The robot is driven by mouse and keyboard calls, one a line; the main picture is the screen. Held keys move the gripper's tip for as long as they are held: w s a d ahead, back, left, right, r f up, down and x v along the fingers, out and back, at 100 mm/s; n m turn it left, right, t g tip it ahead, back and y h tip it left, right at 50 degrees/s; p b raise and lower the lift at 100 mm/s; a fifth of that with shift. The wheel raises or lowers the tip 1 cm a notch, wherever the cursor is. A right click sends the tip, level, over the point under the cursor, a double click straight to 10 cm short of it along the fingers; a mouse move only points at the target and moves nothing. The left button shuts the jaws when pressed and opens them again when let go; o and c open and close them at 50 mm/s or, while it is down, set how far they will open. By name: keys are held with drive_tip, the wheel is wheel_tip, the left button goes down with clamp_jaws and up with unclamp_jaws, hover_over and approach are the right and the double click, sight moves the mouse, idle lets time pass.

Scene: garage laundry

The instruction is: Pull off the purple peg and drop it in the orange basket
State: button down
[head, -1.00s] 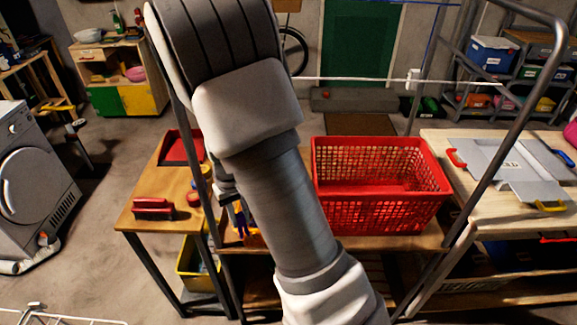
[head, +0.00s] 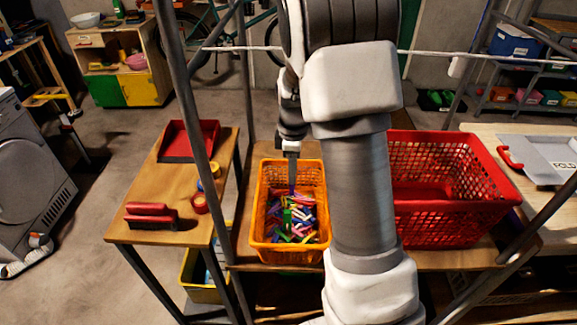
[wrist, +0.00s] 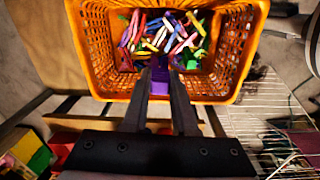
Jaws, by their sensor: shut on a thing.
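The orange basket (head: 257,228) stands on the wooden bench and holds many coloured pegs (head: 295,222). My gripper (head: 291,178) points down over the basket and is shut on the purple peg (wrist: 159,82). In the wrist view my gripper (wrist: 158,75) has the purple peg between its fingertips, with the orange basket (wrist: 87,40) around and below it. The peg also shows as a small purple bit under the fingers in the head view (head: 292,189). Its exact height above the loose pegs is hard to tell.
A red basket (head: 440,215) stands to the right on the same bench, partly behind my arm. A red dustpan (head: 188,142) and a red brush (head: 150,215) lie on the table at left. A line (head: 270,48) runs across behind my arm. Metal posts (head: 182,90) frame the bench.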

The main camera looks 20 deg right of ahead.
drive_tip(key=shift+w+d+f+n, duration=0.15)
drive_tip(key=shift+w+d+n, duration=0.25)
drive_tip(key=shift+w, duration=0.15)
drive_tip(key=shift+f+b, duration=2.25)
drive_tip(key=shift+f, duration=0.75)
drive_tip(key=c, duration=0.6)
unclamp_jaws()
drive_tip(key=shift+r, duration=0.1)
wheel_tip(320, 180, up, 8)
drive_tip(key=shift+s+f+p, duration=0.15)
drive_tip(key=shift+f+p, duration=0.1)
drive_tip(key=shift+p, duration=0.35)
drive_tip(key=shift+s, duration=0.1)
